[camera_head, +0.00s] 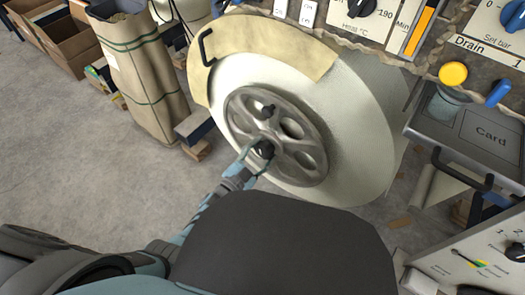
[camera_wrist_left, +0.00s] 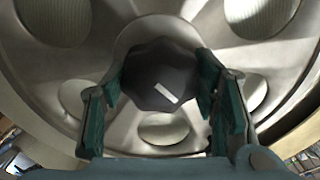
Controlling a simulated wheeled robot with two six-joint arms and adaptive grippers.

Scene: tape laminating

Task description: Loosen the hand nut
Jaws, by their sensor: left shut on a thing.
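The hand nut is a dark lobed knob with a white mark (camera_wrist_left: 158,72), seen at the hub of a grey spoked wheel (camera_wrist_left: 60,75) in the left wrist view. My left gripper (camera_wrist_left: 160,95) has its green fingers on both sides of the knob and is shut on it. In the head view the left gripper (camera_head: 258,152) reaches the lower left part of the wheel (camera_head: 308,165), and its fingers largely cover the knob. My right gripper is not in view.
A tall sack (camera_head: 145,75) and boxes (camera_head: 60,40) are at upper left. Floor at left is clear.

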